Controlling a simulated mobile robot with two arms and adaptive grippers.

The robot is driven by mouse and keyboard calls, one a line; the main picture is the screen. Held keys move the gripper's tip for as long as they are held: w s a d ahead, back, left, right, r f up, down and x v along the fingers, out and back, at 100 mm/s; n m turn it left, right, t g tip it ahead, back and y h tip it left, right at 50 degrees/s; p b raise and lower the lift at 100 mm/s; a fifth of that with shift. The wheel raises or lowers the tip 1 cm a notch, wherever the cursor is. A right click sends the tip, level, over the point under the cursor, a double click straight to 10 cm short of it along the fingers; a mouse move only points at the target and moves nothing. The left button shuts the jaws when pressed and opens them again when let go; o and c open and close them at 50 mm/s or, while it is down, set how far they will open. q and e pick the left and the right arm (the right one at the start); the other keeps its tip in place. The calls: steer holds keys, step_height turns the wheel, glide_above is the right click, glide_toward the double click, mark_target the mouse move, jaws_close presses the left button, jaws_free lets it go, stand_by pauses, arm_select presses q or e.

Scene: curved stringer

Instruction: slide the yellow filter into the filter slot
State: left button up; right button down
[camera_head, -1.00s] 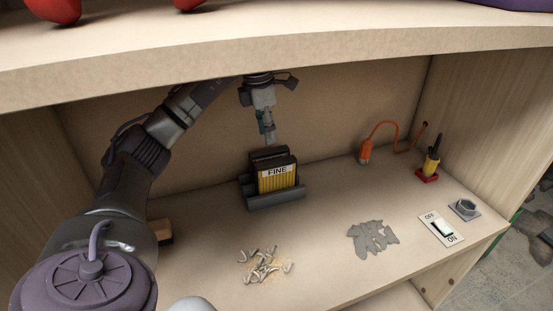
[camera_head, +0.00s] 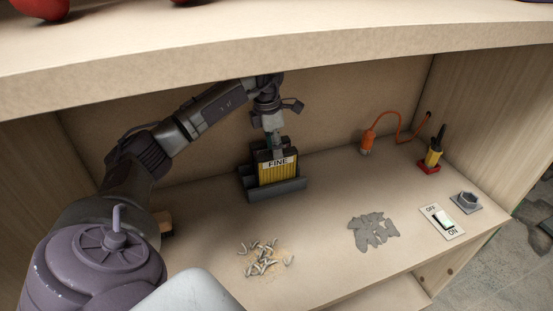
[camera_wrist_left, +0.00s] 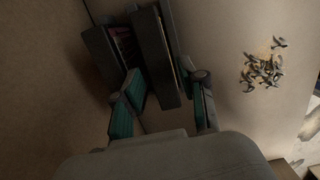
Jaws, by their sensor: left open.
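The yellow filter (camera_head: 278,173), labelled FINE in a dark frame, stands upright in a dark grey holder (camera_head: 283,192) on the shelf floor. I cannot tell how deep it sits or which part of the holder is the filter slot. My left gripper (camera_head: 274,144) points down at the filter's top edge, just behind its label. In the left wrist view the left gripper (camera_wrist_left: 165,105) is open. A dark slab (camera_wrist_left: 157,55) extends between its teal-padded fingers, and I cannot tell whether they touch it. My right gripper is not in view.
A shelf board (camera_head: 330,68) overhangs the work space. Bent nails (camera_head: 264,258) and grey scraps (camera_head: 373,232) lie in front.

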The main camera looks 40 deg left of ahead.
mark_target(276, 172)
arm_select(q)
steer(key=f, duration=0.3)
steer(key=shift+w+d+f, duration=0.1)
steer(key=shift+w+f, duration=0.1)
steer(key=shift+w, duration=0.15)
steer(key=shift+c, duration=0.2)
jaws_close()
